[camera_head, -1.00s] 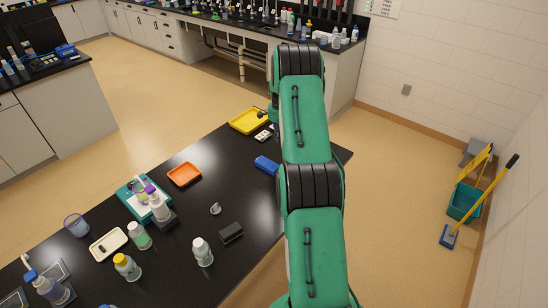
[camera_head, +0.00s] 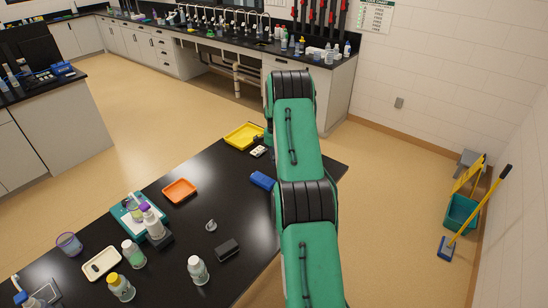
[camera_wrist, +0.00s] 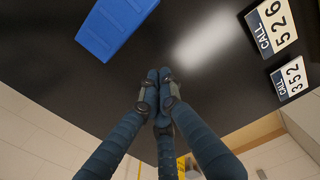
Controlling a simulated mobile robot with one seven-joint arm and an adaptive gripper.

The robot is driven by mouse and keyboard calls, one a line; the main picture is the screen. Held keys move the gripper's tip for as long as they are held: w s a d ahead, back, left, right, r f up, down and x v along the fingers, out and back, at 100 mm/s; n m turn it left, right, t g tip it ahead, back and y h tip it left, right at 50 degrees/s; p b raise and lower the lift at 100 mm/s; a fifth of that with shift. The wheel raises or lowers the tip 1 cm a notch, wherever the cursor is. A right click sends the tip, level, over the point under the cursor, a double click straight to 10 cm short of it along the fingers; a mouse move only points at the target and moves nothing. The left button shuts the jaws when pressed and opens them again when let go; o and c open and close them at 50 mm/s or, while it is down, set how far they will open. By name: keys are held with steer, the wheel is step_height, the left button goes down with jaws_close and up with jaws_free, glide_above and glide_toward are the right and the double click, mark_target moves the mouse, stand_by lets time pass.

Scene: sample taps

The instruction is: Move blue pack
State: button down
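The blue pack (camera_head: 262,180) lies on the black table near its far right edge, just left of my arm. In the wrist view the blue pack (camera_wrist: 115,27) is a flat, ribbed block at the top left, partly cut off by the frame's upper edge. My gripper (camera_wrist: 158,77) points toward the black tabletop, to the right of and below the pack in that view. Its fingertips are together with nothing between them, and they are apart from the pack. In the head view my arm hides the gripper.
Two white number cards (camera_wrist: 271,26) (camera_wrist: 290,78) lie right of the gripper. A yellow tray (camera_head: 243,136) is beyond the pack, and an orange tray (camera_head: 179,191) is to its left. A small black block (camera_head: 228,249) and several bottles stand nearer. The tabletop around the pack is mostly bare.

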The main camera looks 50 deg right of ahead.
mark_target(243, 200)
step_height(243, 200, down, 6)
steer(key=shift+r, duration=0.25)
steer(key=a, duration=0.3)
steer(key=shift+r, duration=0.1)
steer(key=shift+a, duration=0.55)
steer(key=shift+a, duration=0.1)
steer(key=a+b, duration=0.1)
steer(key=a, duration=1.9)
steer(key=shift+a, duration=0.15)
